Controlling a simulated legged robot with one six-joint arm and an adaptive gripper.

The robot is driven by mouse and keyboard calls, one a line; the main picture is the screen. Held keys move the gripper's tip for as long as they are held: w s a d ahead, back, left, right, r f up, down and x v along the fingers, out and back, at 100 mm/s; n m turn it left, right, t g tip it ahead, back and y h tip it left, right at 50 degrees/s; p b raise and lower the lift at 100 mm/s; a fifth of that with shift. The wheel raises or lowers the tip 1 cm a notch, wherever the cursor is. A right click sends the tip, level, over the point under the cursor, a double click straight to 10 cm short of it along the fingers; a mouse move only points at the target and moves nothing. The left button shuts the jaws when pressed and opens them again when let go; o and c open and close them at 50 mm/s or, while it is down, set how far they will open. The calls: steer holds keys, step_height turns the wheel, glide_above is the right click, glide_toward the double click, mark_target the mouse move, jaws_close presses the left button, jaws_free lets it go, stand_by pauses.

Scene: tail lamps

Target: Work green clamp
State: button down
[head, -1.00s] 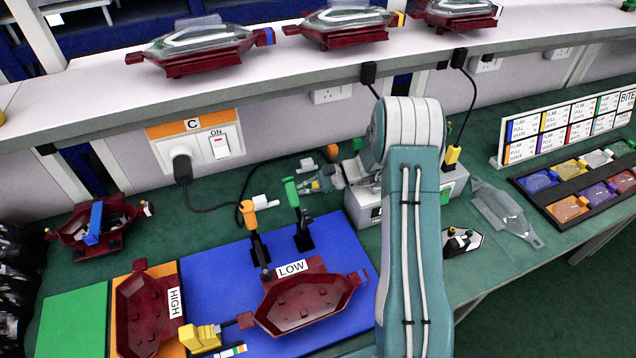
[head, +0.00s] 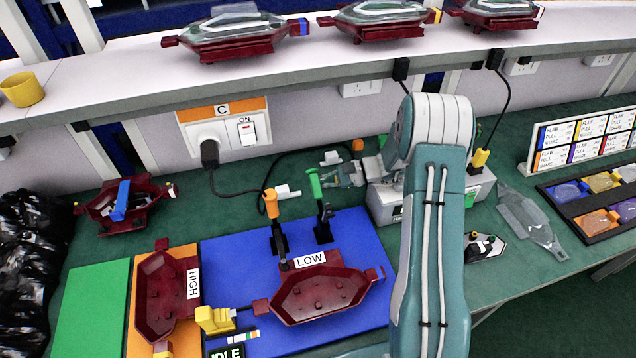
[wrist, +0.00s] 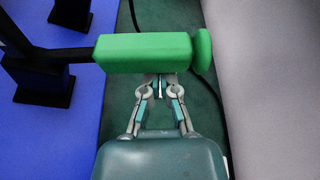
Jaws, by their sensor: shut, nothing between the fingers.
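The green clamp (head: 314,184) stands with its handle raised on a black base at the back edge of the blue board (head: 368,235). In the wrist view its green handle (wrist: 145,52) lies across the picture, just ahead of my gripper (wrist: 160,88). My gripper is shut and empty, with its tips close to the handle's lower edge there; I cannot tell whether they touch. In the head view my gripper (head: 340,173) is just right of the green handle. A dark red lamp housing (head: 318,294) with a LOW label sits in front of the clamp.
An orange-handled clamp (head: 271,203) stands close left of the green one. A yellow clamp (head: 214,320) is nearer the front. A grey box (head: 385,205) sits beneath my arm at the right. The white shelf (head: 130,80) runs behind. A black cable lies behind the clamps.

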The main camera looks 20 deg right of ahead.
steer(key=shift+r, duration=0.2)
steer(key=s+r+n+t, duration=0.1)
steer(key=r+n, duration=0.1)
steer(key=n, duration=0.1)
steer(key=shift+s, duration=0.15)
steer(key=s+r+n+t+y, duration=0.1)
steer(key=s+r+n, duration=0.1)
steer(key=n, duration=0.1)
steer(key=shift+s+r+n+t, duration=0.15)
steer(key=shift+n+t, duration=0.15)
steer(key=shift+t, duration=0.1)
steer(key=shift+s+r+y, duration=0.15)
steer(key=shift+s+y, duration=0.05)
steer(key=shift+y, duration=0.1)
steer(key=shift+s+r, duration=0.3)
steer(key=shift+s, duration=0.55)
steer(key=shift+s, duration=0.1)
steer(key=shift+d, duration=0.1)
